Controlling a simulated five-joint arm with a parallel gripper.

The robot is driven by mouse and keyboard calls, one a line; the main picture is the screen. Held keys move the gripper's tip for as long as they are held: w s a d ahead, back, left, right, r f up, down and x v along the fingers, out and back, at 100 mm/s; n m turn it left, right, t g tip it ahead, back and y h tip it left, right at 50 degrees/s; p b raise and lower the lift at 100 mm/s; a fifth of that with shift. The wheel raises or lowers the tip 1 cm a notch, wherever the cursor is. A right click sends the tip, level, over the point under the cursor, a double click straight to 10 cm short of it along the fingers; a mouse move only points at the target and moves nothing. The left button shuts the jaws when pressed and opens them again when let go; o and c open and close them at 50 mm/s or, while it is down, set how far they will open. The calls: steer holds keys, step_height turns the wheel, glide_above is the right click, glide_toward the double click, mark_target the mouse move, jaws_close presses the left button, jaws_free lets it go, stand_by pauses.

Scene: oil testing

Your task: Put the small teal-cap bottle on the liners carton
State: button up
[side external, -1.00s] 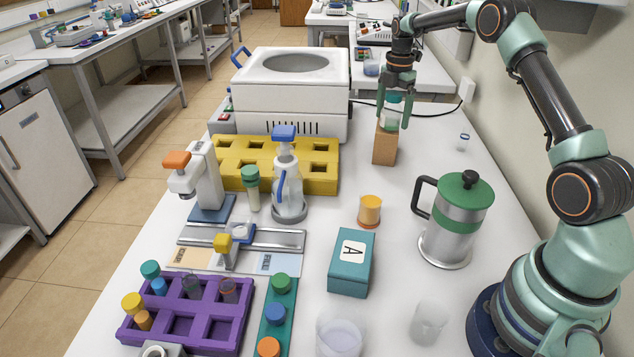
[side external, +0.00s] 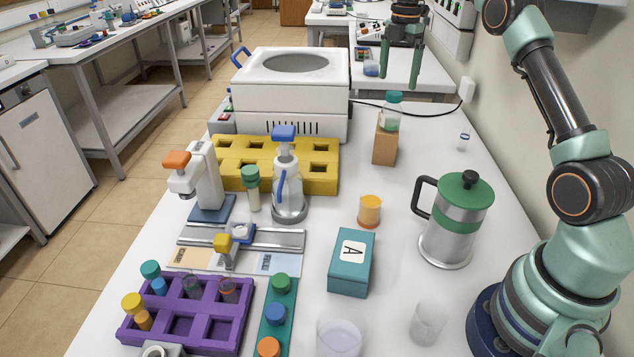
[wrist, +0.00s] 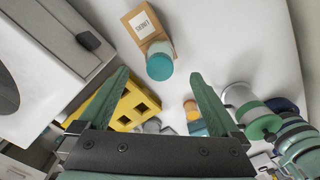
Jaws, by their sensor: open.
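The small teal-cap bottle (side external: 391,112) stands upright on top of the brown liners carton (side external: 384,147), near the back of the bench. In the wrist view the teal cap (wrist: 160,67) shows from above, beside the carton's white label (wrist: 143,22), which reads "LINERS". My gripper (side external: 402,78) is open and empty, above the bottle and clear of it. In the wrist view its two green fingers (wrist: 161,78) are spread wide, with nothing between them.
A white centrifuge-like machine (side external: 292,85) and a yellow rack (side external: 277,163) stand left of the carton. A green-lidded press pot (side external: 455,220), an orange jar (side external: 370,210) and a teal box (side external: 350,263) stand nearer. A small clear vial (side external: 463,141) stands to the right.

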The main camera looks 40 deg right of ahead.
steer(key=shift+r, duration=0.65)
steer(key=shift+a+r, duration=0.2)
steer(key=shift+r, duration=0.1)
steer(key=s+a+r+m+t, duration=0.1)
steer(key=s+a+r+m, duration=0.25)
steer(key=a, duration=0.35)
steer(key=s+a+r+m+t, duration=0.2)
steer(key=s+a+r+m, duration=0.15)
steer(key=a+m, duration=0.2)
steer(key=s+a+f+m+t, duration=0.1)
steer(key=s+a+f+m, duration=0.2)
steer(key=s, duration=0.4)
steer(key=s+a+f+m+t, duration=0.1)
steer(key=s+a+f+m, duration=0.2)
steer(key=s+a+m, duration=0.3)
steer(key=s+a, duration=0.1)
steer(key=a, duration=0.1)
steer(key=shift+a+t, duration=0.3)
